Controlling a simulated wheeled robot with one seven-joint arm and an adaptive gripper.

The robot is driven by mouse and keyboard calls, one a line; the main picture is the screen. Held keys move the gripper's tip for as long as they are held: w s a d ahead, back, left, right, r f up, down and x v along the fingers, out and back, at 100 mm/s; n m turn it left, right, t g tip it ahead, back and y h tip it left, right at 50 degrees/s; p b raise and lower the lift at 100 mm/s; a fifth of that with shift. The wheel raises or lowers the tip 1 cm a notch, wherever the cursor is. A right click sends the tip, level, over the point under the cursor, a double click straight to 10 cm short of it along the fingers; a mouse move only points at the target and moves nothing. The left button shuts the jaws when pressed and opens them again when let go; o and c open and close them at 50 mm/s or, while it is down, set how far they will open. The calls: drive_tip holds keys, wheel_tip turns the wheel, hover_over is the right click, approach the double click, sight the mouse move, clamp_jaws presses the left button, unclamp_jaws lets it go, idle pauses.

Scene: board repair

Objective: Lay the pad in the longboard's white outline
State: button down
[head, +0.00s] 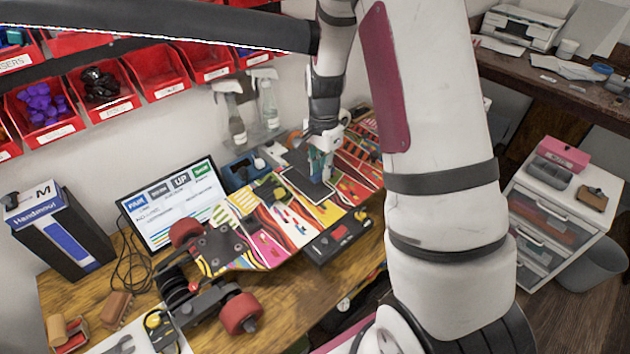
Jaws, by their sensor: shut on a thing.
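The longboard (262,222) lies on the wooden workbench, its bright patterned deck running from the front left to the back right. A dark, flat rectangular pad (299,184) shows at the middle of the deck, below and left of my gripper. My gripper (320,176) points down over the deck and is shut on the pad near its right end. The fingertips are small here, and I cannot tell whether the pad lies flat on the deck or just above it.
A monitor (174,208) stands behind the board, and spray bottles (268,104) stand at the back wall. A black device (338,238) lies at the board's front edge. Red bins (105,92) hang above. A wheel truck (215,305) lies at the bench's front left.

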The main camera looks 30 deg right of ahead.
sight(322, 196)
drive_tip(key=shift+f+p, duration=0.3)
drive_tip(key=shift+f, duration=2.95)
drive_tip(key=shift+f, duration=0.1)
drive_tip(key=c, duration=1.6)
unclamp_jaws()
wheel_tip(322, 196, up, 12)
drive_tip(key=shift+r+b, duration=0.15)
drive_tip(key=shift+b, duration=0.35)
